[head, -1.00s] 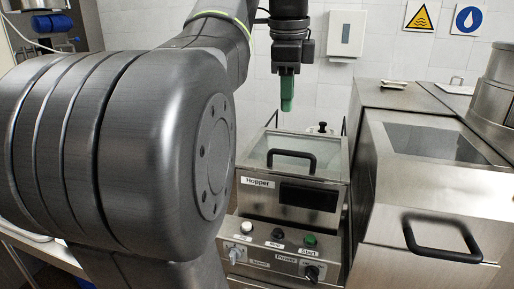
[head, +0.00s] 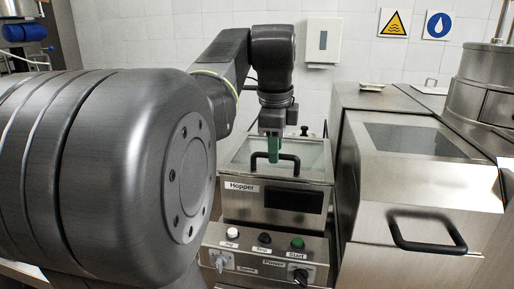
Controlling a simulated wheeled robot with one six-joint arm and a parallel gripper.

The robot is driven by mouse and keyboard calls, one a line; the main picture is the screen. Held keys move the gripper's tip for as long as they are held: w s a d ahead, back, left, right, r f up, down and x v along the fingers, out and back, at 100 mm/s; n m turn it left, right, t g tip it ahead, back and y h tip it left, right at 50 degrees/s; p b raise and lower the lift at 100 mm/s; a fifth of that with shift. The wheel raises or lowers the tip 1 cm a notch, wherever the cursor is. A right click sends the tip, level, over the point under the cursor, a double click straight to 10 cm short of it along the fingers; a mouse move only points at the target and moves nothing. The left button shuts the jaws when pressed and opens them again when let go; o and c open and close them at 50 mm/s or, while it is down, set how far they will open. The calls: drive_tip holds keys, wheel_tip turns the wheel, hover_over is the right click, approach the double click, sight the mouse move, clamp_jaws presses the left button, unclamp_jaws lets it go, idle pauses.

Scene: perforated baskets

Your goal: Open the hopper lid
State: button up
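The hopper (head: 240,209) is a steel box labelled "Hopper", with a pale lid (head: 308,149) on top. The lid looks shut. A black bar handle (head: 297,163) stands on the lid. My gripper (head: 273,158) has green fingers and points down at the handle from above.
Below the hopper is a control panel (head: 262,253) with white, black and green buttons and knobs. To the right stands a steel machine (head: 365,200) with a black handle (head: 427,232). A white dispenser (head: 323,41) hangs on the tiled wall behind.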

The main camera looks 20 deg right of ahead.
drive_tip(key=shift+f, duration=0.3)
clamp_jaws()
